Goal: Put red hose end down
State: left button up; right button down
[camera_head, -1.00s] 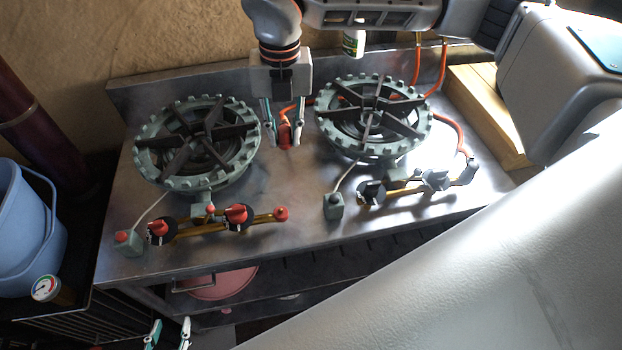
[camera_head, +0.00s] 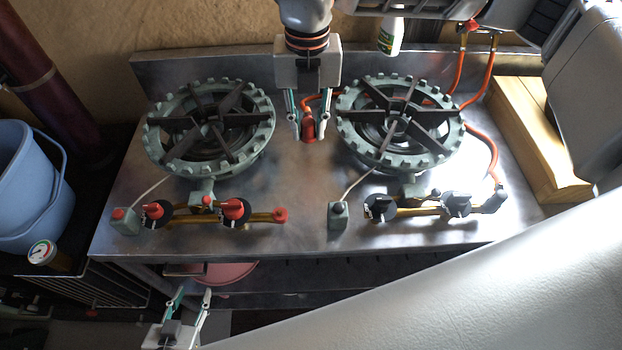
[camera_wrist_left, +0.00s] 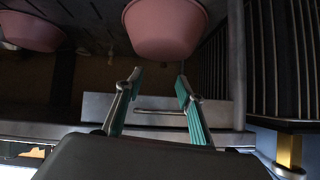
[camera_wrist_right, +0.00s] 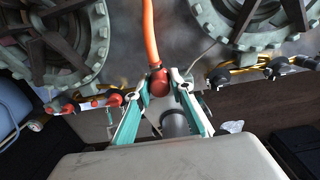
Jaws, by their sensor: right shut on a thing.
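The red hose end (camera_head: 309,127) is a red fitting on an orange hose, between the two burners of the metal stove. My right gripper (camera_head: 308,133) is shut on it, with one finger on each side, low over the stove top; whether the hose end touches the metal cannot be told. In the right wrist view the red hose end (camera_wrist_right: 159,84) sits between the fingertips, with the orange hose (camera_wrist_right: 149,30) running away from it. My left gripper (camera_head: 190,295) is open and empty in front of the stove; it also shows in the left wrist view (camera_wrist_left: 158,80).
The left burner (camera_head: 208,128) and right burner (camera_head: 400,125) stand close on either side. Knobs and brass pipes line the stove front. A pink bowl (camera_wrist_left: 165,30) is on the shelf below. A blue bucket (camera_head: 30,190) stands left. The stove top (camera_head: 300,180) between the burners is clear.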

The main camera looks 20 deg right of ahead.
send_near(309, 188)
notch_tip(309, 188, down, 5)
jog(key=shift+f, duration=0.15)
dwell(0.3)
jog(key=shift+f+b, duration=0.3)
jog(key=shift+f, duration=0.2)
jog(key=shift+f, duration=0.1)
jog(key=c, duration=1.8)
grip_release()
jog(key=shift+o, duration=0.2)
